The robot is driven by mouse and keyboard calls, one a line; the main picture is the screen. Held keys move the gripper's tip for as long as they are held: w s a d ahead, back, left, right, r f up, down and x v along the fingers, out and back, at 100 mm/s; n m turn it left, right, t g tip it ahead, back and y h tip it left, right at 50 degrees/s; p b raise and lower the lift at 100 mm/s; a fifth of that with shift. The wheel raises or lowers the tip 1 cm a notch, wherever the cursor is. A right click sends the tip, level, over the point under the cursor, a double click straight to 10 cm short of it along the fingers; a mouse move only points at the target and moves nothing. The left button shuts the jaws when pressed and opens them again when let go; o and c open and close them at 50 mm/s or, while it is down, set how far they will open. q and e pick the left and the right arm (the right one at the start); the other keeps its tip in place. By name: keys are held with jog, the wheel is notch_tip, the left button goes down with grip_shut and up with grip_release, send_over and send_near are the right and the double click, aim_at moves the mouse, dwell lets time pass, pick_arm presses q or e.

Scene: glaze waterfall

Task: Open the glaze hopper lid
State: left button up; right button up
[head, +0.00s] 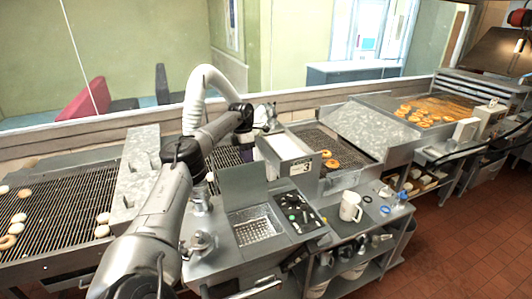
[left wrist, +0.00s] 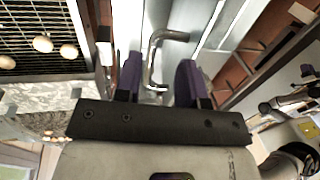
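The glaze hopper (head: 291,166) is a pale metal box with a "3" label, standing past the sink in the head view. Its flat top, which looks like the lid (head: 285,145), lies level and looks closed. My left gripper (head: 266,120) is at the hopper's far left side, small and partly hidden by my arm. In the left wrist view, the two purple fingers (left wrist: 158,82) are apart. A bent metal bar handle (left wrist: 152,62) shows between them, with gaps on both sides. Whether it is touched cannot be told. My right gripper is not in view.
A grated conveyor (head: 65,205) with pale doughnuts runs at left. Another conveyor (head: 340,165) beyond the hopper carries browned rings. A sink basin (head: 255,228), a tray of small items (head: 298,212) and a white mug (head: 350,206) stand in front. The floor at right is clear.

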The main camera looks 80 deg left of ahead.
pick_arm(q)
jog(key=w+d+r, duration=0.6)
jog(key=d, duration=0.1)
jog(key=shift+w, duration=0.3)
jog(key=shift+f, duration=0.1)
dwell(0.5)
